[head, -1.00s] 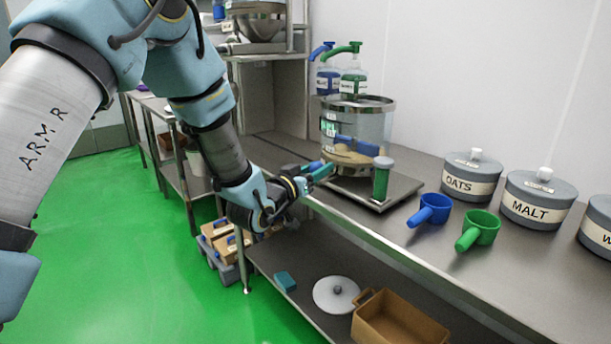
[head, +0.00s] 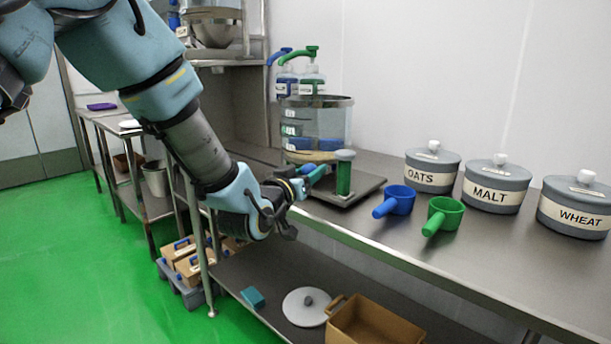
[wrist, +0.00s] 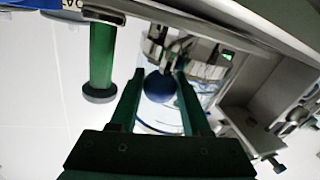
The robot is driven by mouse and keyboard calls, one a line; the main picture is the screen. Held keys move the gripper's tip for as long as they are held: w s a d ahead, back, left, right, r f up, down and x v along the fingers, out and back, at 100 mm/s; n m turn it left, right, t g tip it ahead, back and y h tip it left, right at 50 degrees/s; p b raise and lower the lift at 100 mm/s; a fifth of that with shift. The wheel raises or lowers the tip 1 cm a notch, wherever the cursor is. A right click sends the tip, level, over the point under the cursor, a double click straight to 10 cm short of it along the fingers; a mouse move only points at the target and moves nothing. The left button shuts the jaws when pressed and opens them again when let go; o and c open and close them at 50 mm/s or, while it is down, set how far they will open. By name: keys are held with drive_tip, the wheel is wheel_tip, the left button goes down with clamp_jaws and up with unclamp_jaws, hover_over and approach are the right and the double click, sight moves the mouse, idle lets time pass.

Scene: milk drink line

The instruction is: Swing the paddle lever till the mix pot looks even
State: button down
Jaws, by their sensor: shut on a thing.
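The mix pot (head: 317,122) is a clear cylinder with a dark rim on the bench. Blue paddle parts and a beige layer show low inside it; I cannot tell how even the mix is. My gripper (head: 317,172) is at the pot's front, by the bench edge. In the wrist view, my gripper (wrist: 159,80) has its green fingers closed around a blue ball knob (wrist: 159,88), which looks like the paddle lever's end. The rest of the lever is mostly hidden. A green post with a grey cap (head: 343,174) stands just right of my gripper.
Blue (head: 398,199) and green (head: 443,214) scoops lie right of the pot. Lidded jars of oats (head: 431,171), malt (head: 491,187) and wheat (head: 575,207) stand behind. Two pump bottles (head: 312,80) are behind the pot. The lower shelf holds a lid (head: 310,304) and a brown box (head: 372,322).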

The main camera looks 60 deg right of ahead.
drive_tip(key=shift+r, duration=0.1)
drive_tip(key=shift+c, duration=1.9)
unclamp_jaws()
drive_tip(key=s+a+b, duration=0.1)
drive_tip(key=a+b, duration=0.1)
drive_tip(key=a, duration=0.8)
drive_tip(key=shift+s+a, duration=0.25)
drive_tip(key=shift+a, duration=0.05)
